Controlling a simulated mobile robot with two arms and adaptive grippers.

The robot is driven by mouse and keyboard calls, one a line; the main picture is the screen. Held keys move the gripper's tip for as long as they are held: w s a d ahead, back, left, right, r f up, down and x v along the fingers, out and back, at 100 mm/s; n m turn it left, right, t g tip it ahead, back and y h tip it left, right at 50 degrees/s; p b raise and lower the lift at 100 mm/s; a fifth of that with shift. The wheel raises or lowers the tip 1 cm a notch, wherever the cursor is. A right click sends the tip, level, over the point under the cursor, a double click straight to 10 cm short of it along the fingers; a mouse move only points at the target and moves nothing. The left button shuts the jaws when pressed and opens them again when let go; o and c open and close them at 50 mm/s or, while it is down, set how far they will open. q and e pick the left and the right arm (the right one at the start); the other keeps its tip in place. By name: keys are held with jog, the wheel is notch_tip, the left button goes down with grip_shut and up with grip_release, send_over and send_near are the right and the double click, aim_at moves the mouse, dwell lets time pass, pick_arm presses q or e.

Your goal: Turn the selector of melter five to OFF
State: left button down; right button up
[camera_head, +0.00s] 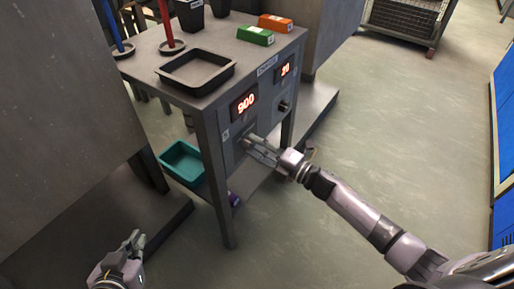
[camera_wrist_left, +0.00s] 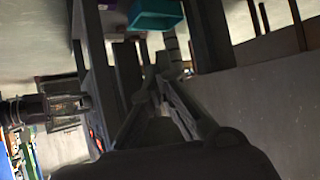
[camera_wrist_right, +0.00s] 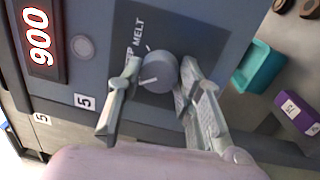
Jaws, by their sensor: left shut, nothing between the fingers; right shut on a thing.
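The melter five front (camera_head: 228,150) has a red 900 display (camera_head: 245,104), which also shows in the right wrist view (camera_wrist_right: 38,35). Its round grey selector (camera_wrist_right: 160,73) sits on a dark plate (camera_wrist_right: 185,32) with a MELT label (camera_wrist_right: 138,33). A pale mark shows on the knob; I cannot tell for sure which label it points at. My right gripper (camera_head: 247,140) is shut on the selector, one finger on each side of it in the right wrist view (camera_wrist_right: 158,84). My left gripper (camera_head: 137,240) is shut and empty, low at the left, apart from the melter.
A black tray (camera_head: 195,88), a green box (camera_head: 255,36) and an orange box (camera_head: 275,23) lie on the bench top. A teal bin (camera_head: 182,162) and a purple box (camera_wrist_right: 296,114) are below. A second display (camera_head: 285,69) and knob (camera_head: 284,106) sit right of the 900 display.

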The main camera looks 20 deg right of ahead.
pick_arm(q)
jog(key=shift+w+d+r+t+h+b, duration=0.15)
jog(key=shift+w+d+r+t, duration=0.15)
jog(key=shift+w+r+t, duration=0.4)
jog(key=shift+w+d+r+t+h+b, duration=0.2)
jog(key=shift+w+r+t, duration=0.25)
jog(key=shift+r, duration=0.45)
pick_arm(e)
jog(key=shift+n, duration=1.1)
jog(key=o, duration=1.2)
jog(key=shift+c, duration=0.2)
jog(key=r+v, duration=0.1)
jog(key=v, duration=1.1)
jog(key=shift+f, duration=0.45)
